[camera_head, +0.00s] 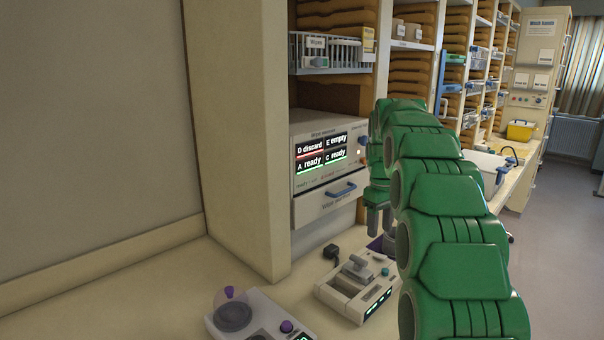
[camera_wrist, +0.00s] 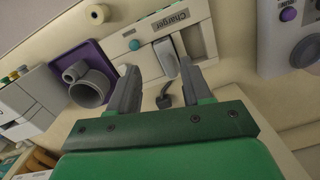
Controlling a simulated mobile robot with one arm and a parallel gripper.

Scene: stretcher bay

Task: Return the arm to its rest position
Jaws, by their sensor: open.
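My green arm reaches forward from the lower right of the head view, with my gripper (camera_head: 378,220) pointing down in front of the drawer unit. In the wrist view my gripper (camera_wrist: 158,92) has its two grey fingers apart, with nothing held between them. The charger (camera_wrist: 165,35) lies beyond the fingertips, with a grey piece (camera_wrist: 166,58) in its slot. In the head view the charger (camera_head: 345,292) sits on the counter below and to the left of my gripper. I cannot tell the exact height of the fingers above the counter.
A labelled unit (camera_head: 325,155) with a blue-handled drawer (camera_head: 325,205) stands close to my gripper. A device with a round grey plate (camera_head: 235,315) is at the front left. A purple tray (camera_wrist: 88,65) holds a grey cup-like part (camera_wrist: 90,85). Shelves (camera_head: 410,65) line the back.

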